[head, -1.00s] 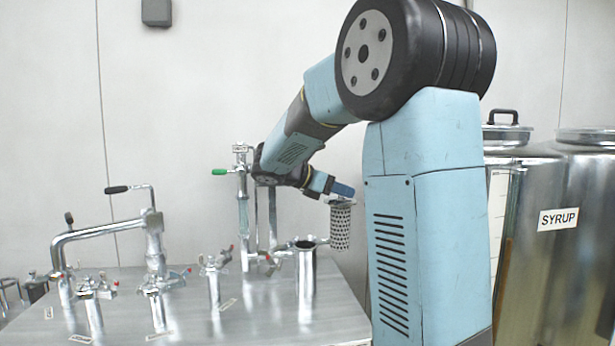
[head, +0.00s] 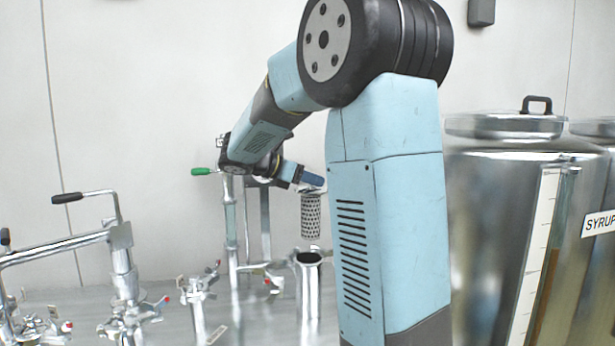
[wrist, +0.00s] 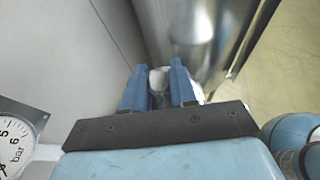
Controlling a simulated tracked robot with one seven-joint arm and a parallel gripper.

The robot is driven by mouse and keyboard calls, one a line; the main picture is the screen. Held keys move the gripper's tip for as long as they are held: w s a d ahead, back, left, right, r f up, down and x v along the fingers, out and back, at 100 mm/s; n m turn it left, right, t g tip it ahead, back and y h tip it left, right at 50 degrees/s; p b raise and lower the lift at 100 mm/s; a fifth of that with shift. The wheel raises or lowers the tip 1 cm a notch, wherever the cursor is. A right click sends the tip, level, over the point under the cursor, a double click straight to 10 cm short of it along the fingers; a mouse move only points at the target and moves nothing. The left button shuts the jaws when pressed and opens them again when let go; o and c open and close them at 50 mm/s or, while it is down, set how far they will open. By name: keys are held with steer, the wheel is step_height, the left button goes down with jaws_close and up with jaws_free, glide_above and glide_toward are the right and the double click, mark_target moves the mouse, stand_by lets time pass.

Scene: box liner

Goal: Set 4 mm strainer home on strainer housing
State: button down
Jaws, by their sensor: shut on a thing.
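The strainer (head: 310,216), a perforated metal basket, hangs upright from my gripper (head: 312,180) in the head view. My gripper is shut on its top end. The strainer is above the open-topped metal strainer housing (head: 308,285), apart from it, with a small gap below its lower end in the picture. Whether it is exactly over the bore I cannot tell. In the wrist view my blue fingers (wrist: 159,85) close around a pale rounded part of the strainer (wrist: 158,80); its basket is hidden there.
A pipe with a green-handled valve (head: 203,171) stands left of the housing. Several clamped pipe stubs (head: 199,300) and a bent pipe (head: 60,246) are further left. Large metal tanks (head: 500,240) stand at the right. A pressure gauge (wrist: 14,140) shows in the wrist view.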

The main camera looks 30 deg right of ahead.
steer(key=shift+w, duration=0.35)
steer(key=shift+d+f, duration=0.2)
steer(key=shift+f, duration=1.15)
step_height(320, 180, down, 17)
steer(key=shift+r, duration=0.2)
stand_by(0.7)
steer(key=shift+s, duration=0.1)
stand_by(0.3)
steer(key=c, duration=0.8)
jaws_free()
steer(key=shift+a, duration=0.15)
steer(key=v, duration=1.3)
steer(key=shift+a, duration=0.25)
